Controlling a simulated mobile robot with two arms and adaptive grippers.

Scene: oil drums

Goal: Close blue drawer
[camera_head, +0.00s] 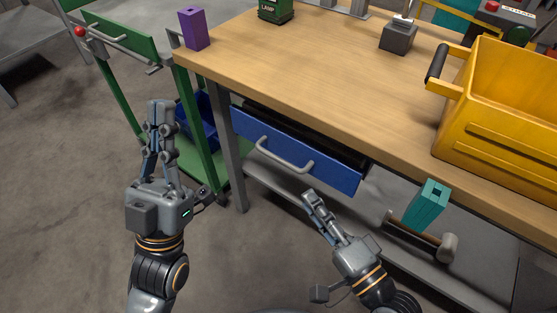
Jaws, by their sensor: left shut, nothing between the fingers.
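The blue drawer (318,165) is under the wooden workbench and stands partly pulled out. A dark gap shows between its blue front and the bench. Its grey bar handle (284,157) is on the front face. My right gripper (312,196) is below and in front of the drawer's right half, apart from the handle in the picture. Its fingers lie near each other, and I cannot tell whether they are fully shut. My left gripper (160,104) is shut and empty, pointing up, well left of the drawer and in front of the green cart.
The workbench (310,65) carries a yellow crate (500,130) and a purple block (194,29). A teal block (429,205) is near the bench's front edge, by a brown-and-grey hammer-like object (420,235). A bench leg (230,150) stands left of the drawer. A green cart (125,42) is at left.

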